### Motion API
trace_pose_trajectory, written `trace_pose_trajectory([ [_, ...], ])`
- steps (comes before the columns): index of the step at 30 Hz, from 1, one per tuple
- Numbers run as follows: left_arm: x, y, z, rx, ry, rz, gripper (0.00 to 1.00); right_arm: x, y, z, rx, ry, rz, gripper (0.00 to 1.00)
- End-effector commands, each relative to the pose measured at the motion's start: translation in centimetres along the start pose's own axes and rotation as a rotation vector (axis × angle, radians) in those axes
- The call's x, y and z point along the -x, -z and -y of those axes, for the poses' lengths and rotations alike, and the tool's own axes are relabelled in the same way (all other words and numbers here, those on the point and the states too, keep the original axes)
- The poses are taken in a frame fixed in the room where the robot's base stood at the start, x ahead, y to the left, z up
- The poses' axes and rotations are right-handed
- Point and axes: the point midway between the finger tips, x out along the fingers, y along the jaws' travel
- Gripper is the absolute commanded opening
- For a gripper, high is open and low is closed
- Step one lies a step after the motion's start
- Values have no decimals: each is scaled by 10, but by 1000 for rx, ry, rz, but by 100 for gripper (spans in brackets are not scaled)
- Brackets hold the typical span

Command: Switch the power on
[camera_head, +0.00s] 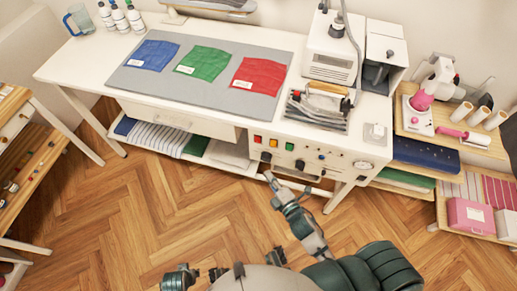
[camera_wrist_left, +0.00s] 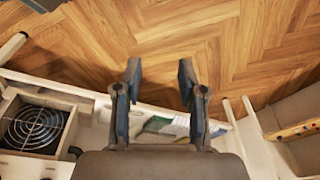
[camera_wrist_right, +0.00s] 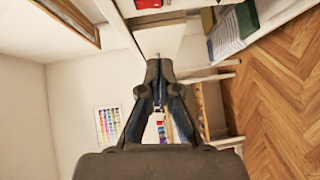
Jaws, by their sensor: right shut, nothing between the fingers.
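The control panel (camera_head: 318,160) is on the front of the white worktable, at its right part. It carries orange, red and green square buttons (camera_head: 273,143) in a row, with dark round knobs (camera_head: 299,164) and a round gauge below and to the right. No label is readable, so I cannot tell which one is the power control. My right gripper (camera_head: 269,177) is shut and empty, just below the panel's left part in the head view; contact is not clear. It also shows in the right wrist view (camera_wrist_right: 158,68). My left gripper (camera_wrist_left: 160,78) is open and empty.
An iron (camera_head: 326,97) rests on a stand above the panel, beside a white boiler unit (camera_head: 333,50). Blue, green and red cloths lie on a grey mat (camera_head: 220,97). A shelf with folded fabric is under the table. The wooden floor (camera_head: 140,210) in front is clear.

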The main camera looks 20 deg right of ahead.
Motion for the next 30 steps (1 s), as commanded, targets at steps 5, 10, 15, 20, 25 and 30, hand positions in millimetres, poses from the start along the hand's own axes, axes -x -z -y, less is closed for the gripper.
trace_pose_trajectory([
  [5, 1, 0, 0, 0, 1, -1, 40, 0, 0, -2, 5, -3, -1, 0],
  [10, 1, 0, 0, 0, 1, -1, 40, -2, 0, -1, 2, -2, 0, 0],
  [15, 2, 1, 0, 0, 0, -3, 40, -22, -1, -1, 1, -3, 0, 0],
  [20, 7, 2, 0, 1, 0, 0, 40, -55, 0, -1, 2, -3, 0, 0],
  [25, 25, 2, 1, 1, 2, -6, 40, -91, -1, 0, 0, -2, 1, 0],
  [30, 36, 3, 2, 2, 3, -9, 40, -114, -14, 1, 3, 1, 2, 0],
])
